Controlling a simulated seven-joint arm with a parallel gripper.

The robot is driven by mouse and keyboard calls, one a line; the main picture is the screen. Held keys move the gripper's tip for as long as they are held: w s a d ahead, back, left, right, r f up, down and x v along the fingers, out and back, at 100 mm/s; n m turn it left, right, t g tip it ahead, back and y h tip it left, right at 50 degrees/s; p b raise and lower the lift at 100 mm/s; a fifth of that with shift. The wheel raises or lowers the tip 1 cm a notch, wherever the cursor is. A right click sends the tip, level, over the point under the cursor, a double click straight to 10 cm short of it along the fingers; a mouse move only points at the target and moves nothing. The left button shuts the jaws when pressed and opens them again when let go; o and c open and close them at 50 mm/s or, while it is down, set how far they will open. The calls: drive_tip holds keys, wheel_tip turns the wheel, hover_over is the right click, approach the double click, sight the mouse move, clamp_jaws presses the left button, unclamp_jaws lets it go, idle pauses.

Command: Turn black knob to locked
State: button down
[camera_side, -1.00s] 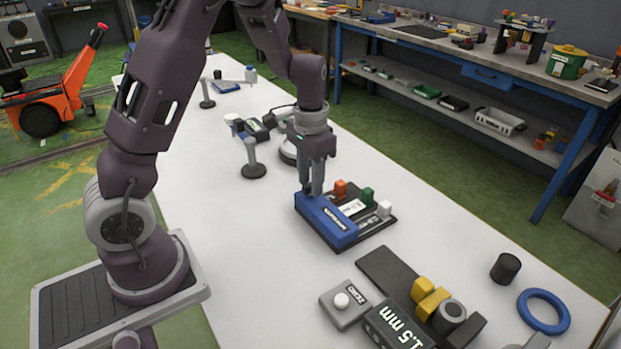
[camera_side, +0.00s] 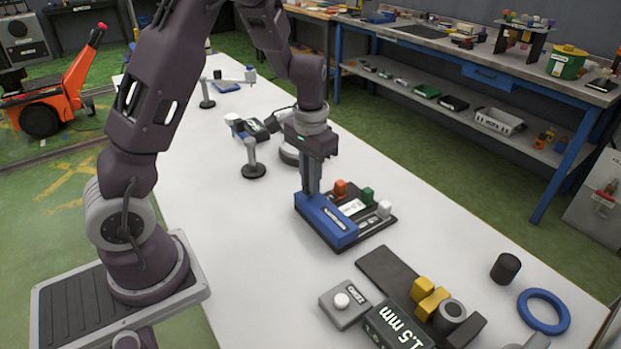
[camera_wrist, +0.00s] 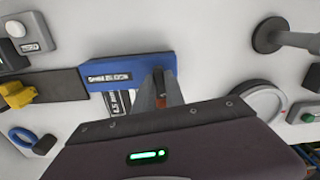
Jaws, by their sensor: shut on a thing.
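A blue block (camera_side: 338,226) with a dark label lies on the left side of a dark base plate (camera_side: 378,222) on the white table. My gripper (camera_side: 309,192) points down at the far end of this block. In the wrist view my gripper (camera_wrist: 160,94) is shut on the black knob (camera_wrist: 158,74), of which only a small dark part shows at the fingertips. The fingers hide most of the knob, and I cannot read its pointing direction. The blue block also shows in the wrist view (camera_wrist: 125,68), with its label left of the fingers.
Red (camera_side: 340,188), green (camera_side: 367,196) and white (camera_side: 384,209) pegs stand close to the right of my gripper. A grey post (camera_side: 252,160) stands behind it. A grey button box (camera_side: 345,303) and yellow blocks (camera_side: 428,300) lie nearer the front. The table's left side is clear.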

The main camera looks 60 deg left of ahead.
drive_tip(key=n, duration=0.4)
drive_tip(key=shift+n, duration=0.3)
drive_tip(key=n, duration=0.3)
drive_tip(key=shift+n, duration=0.3)
drive_tip(key=n, duration=0.4)
drive_tip(key=shift+n, duration=2)
drive_tip(key=c, duration=1.4)
unclamp_jaws()
